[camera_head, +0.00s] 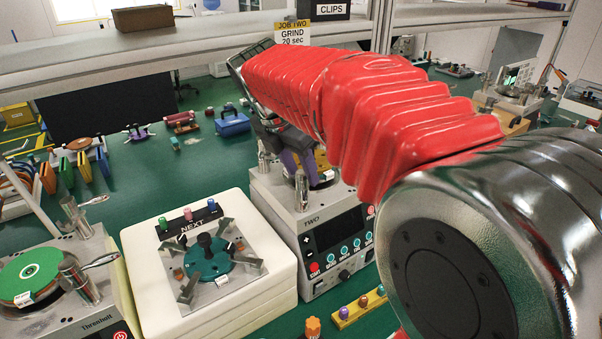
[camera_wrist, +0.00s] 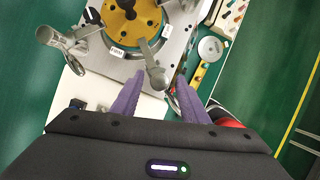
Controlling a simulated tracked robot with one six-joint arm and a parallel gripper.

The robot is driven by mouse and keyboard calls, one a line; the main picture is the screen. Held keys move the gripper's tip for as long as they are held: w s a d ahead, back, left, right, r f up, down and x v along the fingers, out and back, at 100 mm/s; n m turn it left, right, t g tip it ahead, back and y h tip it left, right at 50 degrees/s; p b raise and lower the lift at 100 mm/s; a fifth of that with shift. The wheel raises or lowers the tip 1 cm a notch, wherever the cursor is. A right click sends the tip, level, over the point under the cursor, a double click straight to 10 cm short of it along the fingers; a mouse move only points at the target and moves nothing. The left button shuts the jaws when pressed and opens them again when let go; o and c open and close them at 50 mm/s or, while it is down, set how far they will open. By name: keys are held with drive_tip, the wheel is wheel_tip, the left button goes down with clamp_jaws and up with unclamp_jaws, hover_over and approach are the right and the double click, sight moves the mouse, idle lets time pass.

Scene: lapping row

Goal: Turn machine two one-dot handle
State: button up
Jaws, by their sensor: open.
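Machine two (camera_head: 335,232), a grey box with a "TWO" label and a dark screen, stands mid-view in the head view, partly hidden by my red arm. Its top carries a yellow disc, seen in the wrist view (camera_wrist: 126,22), and grey metal handles. One handle (camera_wrist: 155,68) lies between my fingertips in the wrist view; I cannot tell whether they touch it. Another handle (camera_wrist: 62,42) is at the left. I cannot make out dots on either. My gripper (camera_wrist: 161,82) is open, its purple fingers pointing at the machine's near edge. In the head view, the purple fingers (camera_head: 297,150) are partly hidden.
A white block with a "NEXT" plate (camera_head: 190,242) stands left of machine two. A machine with a green disc (camera_head: 30,272) is at far left. A yellow strip with colored knobs (camera_head: 358,308) lies in front. A metal shelf beam (camera_head: 180,48) crosses behind my arm.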

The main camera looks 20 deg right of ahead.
drive_tip(key=shift+x, duration=0.85)
drive_tip(key=shift+c, duration=0.2)
clamp_jaws()
